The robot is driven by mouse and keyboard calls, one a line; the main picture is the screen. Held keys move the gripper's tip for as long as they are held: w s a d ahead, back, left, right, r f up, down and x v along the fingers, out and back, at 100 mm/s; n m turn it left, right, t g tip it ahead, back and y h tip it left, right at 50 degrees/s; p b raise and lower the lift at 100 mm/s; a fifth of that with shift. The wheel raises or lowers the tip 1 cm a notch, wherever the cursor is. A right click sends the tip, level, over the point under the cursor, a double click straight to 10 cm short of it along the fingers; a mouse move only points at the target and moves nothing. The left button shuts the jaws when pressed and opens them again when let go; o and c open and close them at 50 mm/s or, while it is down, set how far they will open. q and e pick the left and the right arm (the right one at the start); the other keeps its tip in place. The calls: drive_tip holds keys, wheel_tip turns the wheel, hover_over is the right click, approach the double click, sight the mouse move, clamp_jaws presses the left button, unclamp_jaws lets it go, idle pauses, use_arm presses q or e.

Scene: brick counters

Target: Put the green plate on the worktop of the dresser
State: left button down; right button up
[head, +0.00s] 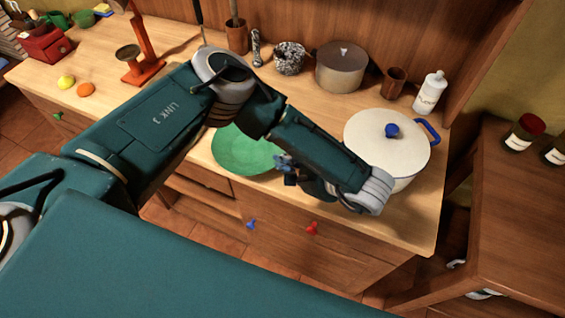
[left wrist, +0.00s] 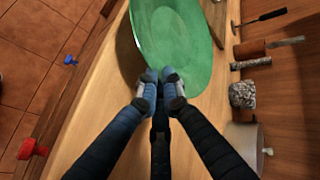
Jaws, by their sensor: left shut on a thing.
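The green plate (head: 240,152) is over the front part of the dresser's wooden worktop (head: 420,215), left of the white pot, partly hidden by my left arm. My left gripper (head: 282,162) is at the plate's right edge. In the left wrist view the plate (left wrist: 178,40) fills the top middle, and the blue fingertips (left wrist: 160,82) are shut on its near rim. A shadow lies beside the plate on the wood. I cannot tell whether its underside touches the worktop. My right gripper is not in view.
A white lidded pot (head: 378,140) stands close right of my left gripper. A grey pot (head: 341,66), a stone mortar (head: 290,58), brown cups and a white bottle (head: 430,92) line the back. An orange scale (head: 140,60) and fruit are left. The worktop's front right corner is clear.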

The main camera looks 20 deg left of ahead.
use_arm(q)
drive_tip(key=shift+a+f, duration=0.1)
drive_tip(key=shift+f, duration=0.55)
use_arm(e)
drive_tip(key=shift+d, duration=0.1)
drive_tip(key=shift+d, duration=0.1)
use_arm(q)
drive_tip(key=shift+f, duration=0.15)
drive_tip(key=c, duration=1.9)
unclamp_jaws()
drive_tip(key=shift+c, duration=0.2)
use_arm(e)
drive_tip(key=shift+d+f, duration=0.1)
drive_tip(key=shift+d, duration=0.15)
